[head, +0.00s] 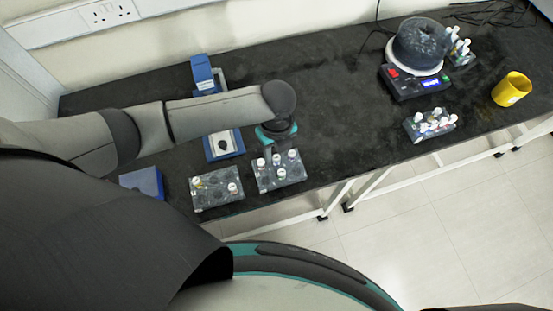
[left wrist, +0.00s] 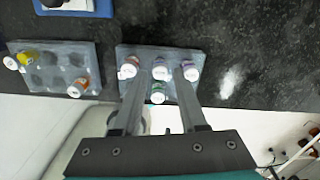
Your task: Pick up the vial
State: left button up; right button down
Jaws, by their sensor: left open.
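Several small white-capped vials stand upright in grey racks, and I cannot tell which one is meant. My left gripper (head: 275,143) is open above the middle rack (head: 263,185). In the left wrist view, the open fingers of my left gripper (left wrist: 158,80) reach over that rack (left wrist: 140,53). A purple-banded vial (left wrist: 160,71) and a green-banded vial (left wrist: 157,93) show between the fingers. An orange-banded vial (left wrist: 128,69) is by the left fingertip and another purple-banded vial (left wrist: 190,71) by the right one. The height gap is unclear. My right gripper is not in view.
A second rack (head: 216,200) with vials stands close to the left. Blue devices (head: 222,149) stand behind. Another rack (head: 428,135), a balance (head: 405,86) with a dark round vessel (head: 420,42), and a yellow mug (head: 511,89) are to the right. The black bench's middle is clear.

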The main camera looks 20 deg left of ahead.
pick_arm(q)
notch_tip(320, 180, down, 2)
jog(key=shift+f, duration=0.2)
grip_shut()
dwell(0.4)
